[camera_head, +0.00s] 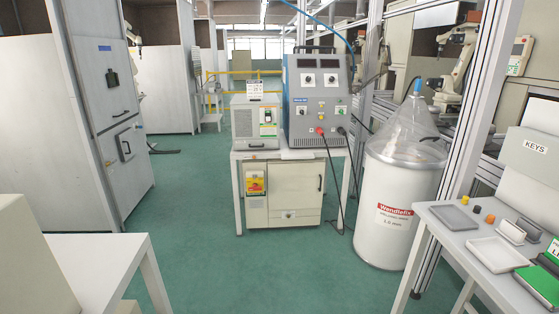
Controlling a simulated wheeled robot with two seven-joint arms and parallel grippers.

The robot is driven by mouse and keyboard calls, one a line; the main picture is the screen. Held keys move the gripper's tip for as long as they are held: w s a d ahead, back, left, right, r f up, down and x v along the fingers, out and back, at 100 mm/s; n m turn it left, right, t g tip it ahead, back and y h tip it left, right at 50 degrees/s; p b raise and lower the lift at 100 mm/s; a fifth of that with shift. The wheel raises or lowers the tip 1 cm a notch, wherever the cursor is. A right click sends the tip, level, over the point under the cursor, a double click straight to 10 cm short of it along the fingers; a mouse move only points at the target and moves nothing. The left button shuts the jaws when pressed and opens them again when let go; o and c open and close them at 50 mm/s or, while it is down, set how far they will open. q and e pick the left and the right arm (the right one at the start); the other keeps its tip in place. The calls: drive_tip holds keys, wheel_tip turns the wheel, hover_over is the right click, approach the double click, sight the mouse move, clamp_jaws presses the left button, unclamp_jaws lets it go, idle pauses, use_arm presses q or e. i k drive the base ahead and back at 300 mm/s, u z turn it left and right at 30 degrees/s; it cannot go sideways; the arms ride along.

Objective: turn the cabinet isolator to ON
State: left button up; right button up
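A low beige cabinet (297,188) stands under the white table in the middle of the view. On its left front side is a small yellow panel with a red part, which looks like the isolator (255,184). It is too small to tell which way its knob points. Neither of my grippers is in view.
A welding power source (317,100) and a smaller grey unit (256,125) stand on the white table (240,155). A white wire drum (397,205) stands right of it. A tall grey cabinet (105,120) is at left, a side table (440,245) at right. The green floor (220,275) in front is clear.

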sight(254, 187)
drive_tip(key=i, duration=3.15)
drive_tip(key=z, duration=3.4)
drive_tip(key=k, duration=0.5)
drive_tip(key=u, duration=2.35)
